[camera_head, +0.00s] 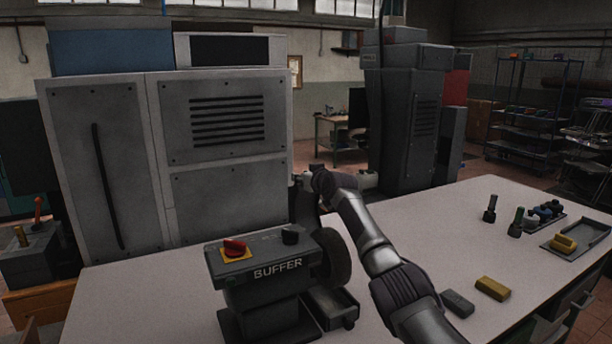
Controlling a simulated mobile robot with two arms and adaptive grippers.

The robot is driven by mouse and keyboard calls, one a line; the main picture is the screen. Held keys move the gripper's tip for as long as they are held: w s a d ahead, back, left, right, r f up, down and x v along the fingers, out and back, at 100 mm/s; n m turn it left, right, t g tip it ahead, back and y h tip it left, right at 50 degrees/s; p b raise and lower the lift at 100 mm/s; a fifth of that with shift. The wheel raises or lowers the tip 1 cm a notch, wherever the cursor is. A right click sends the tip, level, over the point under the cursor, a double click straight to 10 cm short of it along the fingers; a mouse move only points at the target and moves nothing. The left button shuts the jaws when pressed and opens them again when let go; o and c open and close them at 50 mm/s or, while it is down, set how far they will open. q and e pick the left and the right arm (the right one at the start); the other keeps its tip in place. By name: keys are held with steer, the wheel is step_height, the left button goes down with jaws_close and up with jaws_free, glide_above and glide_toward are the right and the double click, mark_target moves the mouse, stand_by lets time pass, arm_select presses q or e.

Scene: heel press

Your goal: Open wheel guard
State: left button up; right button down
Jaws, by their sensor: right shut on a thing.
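The buffer (262,285) stands on the near part of the light table, with a red knob on a yellow plate and a black knob on top. Its dark wheel (338,258) shows on its right side. A grey upright piece that looks like the wheel guard (304,208) rises behind the buffer, above the wheel. My right gripper (307,180) is at the top of this guard and shut on it. My forearm reaches over from the lower right, and the fingertips are small and partly hidden. My left gripper is not in view.
A yellow block (492,288) and a grey block (457,304) lie right of my arm. A tray (575,238) with a yellow block and several dark tools stand farther right. A large grey cabinet (100,180) is behind the table.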

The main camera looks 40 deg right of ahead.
steer(key=shift+w+f+g, duration=0.3)
steer(key=shift+w+f, duration=0.05)
steer(key=shift+f, duration=0.15)
steer(key=shift+w+f, duration=0.1)
steer(key=shift+f, duration=0.3)
steer(key=c, duration=0.8)
jaws_free()
steer(key=shift+a, duration=0.1)
steer(key=shift+s, duration=0.2)
steer(key=r+v, duration=0.1)
steer(key=v, duration=1.1)
steer(key=shift+d+r, duration=0.2)
steer(key=shift+r, duration=0.1)
steer(key=shift+c, duration=0.2)
